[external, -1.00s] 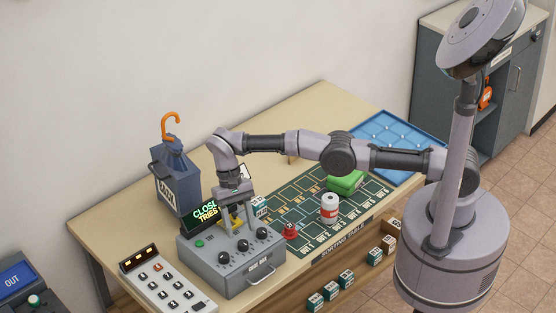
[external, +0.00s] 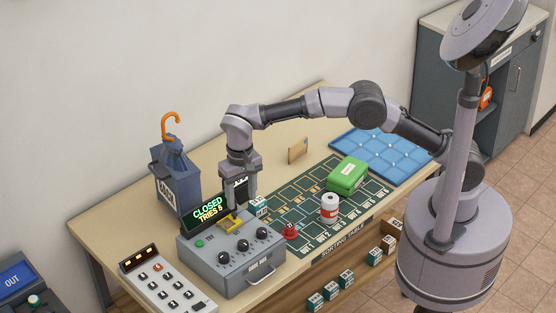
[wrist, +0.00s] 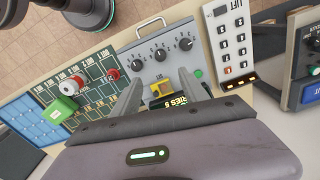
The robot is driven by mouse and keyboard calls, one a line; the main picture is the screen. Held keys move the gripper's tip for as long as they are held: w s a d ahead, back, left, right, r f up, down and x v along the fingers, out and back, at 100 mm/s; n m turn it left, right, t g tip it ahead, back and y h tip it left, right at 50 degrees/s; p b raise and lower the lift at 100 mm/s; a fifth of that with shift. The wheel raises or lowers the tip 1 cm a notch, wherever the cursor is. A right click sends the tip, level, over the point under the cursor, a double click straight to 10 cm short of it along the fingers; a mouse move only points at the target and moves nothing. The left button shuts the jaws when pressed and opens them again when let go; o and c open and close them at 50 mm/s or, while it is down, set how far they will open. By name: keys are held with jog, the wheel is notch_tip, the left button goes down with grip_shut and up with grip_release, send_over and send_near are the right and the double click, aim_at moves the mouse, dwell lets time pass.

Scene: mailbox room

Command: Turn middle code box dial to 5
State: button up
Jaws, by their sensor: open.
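The grey code box (external: 225,272) stands at the table's front left, with three black dials on its sloped face. The middle dial (external: 242,245) also shows in the wrist view (wrist: 161,55), between the other two; its number is too small to read. A display behind the box (external: 207,213) reads CLOSED, TRIES 5. My gripper (external: 240,207) points down above the back of the box, fingers apart and empty. In the wrist view its fingers (wrist: 160,80) are either side of a yellow piece (wrist: 162,91) on the box top, back from the dials.
A keypad panel (external: 167,284) stands left of the box. A handle (external: 262,275) sticks out at the box front.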

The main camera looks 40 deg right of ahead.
aim_at(243, 242)
notch_tip(243, 242, down, 17)
jog(key=b, duration=0.3)
jog(key=shift+w+f, duration=0.15)
jog(key=shift+f, duration=0.05)
grip_shut()
